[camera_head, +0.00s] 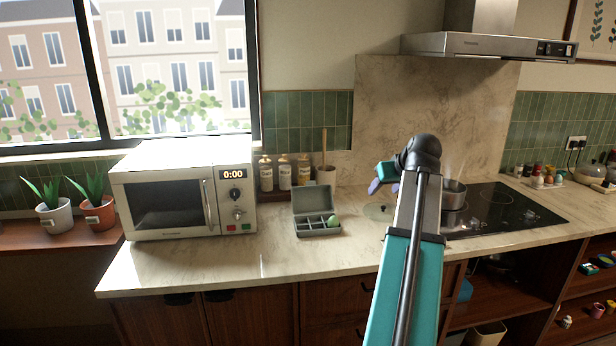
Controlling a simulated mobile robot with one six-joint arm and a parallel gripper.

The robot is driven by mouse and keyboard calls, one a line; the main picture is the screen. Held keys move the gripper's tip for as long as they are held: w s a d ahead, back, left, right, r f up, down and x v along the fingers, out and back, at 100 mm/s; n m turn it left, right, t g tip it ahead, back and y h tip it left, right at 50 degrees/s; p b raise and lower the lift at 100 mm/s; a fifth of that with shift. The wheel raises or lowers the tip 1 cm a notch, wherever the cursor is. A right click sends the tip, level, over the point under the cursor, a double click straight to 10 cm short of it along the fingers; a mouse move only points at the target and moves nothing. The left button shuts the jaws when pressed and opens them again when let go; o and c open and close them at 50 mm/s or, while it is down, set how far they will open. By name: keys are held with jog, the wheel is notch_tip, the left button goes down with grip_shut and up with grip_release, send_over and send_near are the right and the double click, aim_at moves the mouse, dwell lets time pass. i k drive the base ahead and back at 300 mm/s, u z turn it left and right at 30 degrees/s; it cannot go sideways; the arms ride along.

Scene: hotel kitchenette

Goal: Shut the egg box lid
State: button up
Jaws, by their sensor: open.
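The egg box (317,233) is a grey-green box on the counter, right of the microwave. Its lid (312,199) stands open and upright at the back. The tray shows several compartments, with one green egg (332,221) at the right side; the others look empty. My gripper (376,181) is to the right of the box and above the counter, apart from the lid. It is small in view and partly hidden by my arm, but its jaws are open, with nothing seen between them.
A white microwave (185,187) stands close on the left. Bottles (284,172) and a utensil pot (326,176) stand behind the box. A clear glass lid (380,211) lies to its right, with a saucepan (453,194) on the hob (500,208). The counter in front is clear.

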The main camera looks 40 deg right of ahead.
aim_at(311, 198)
jog(key=i, duration=0.9)
jog(key=u, duration=0.05)
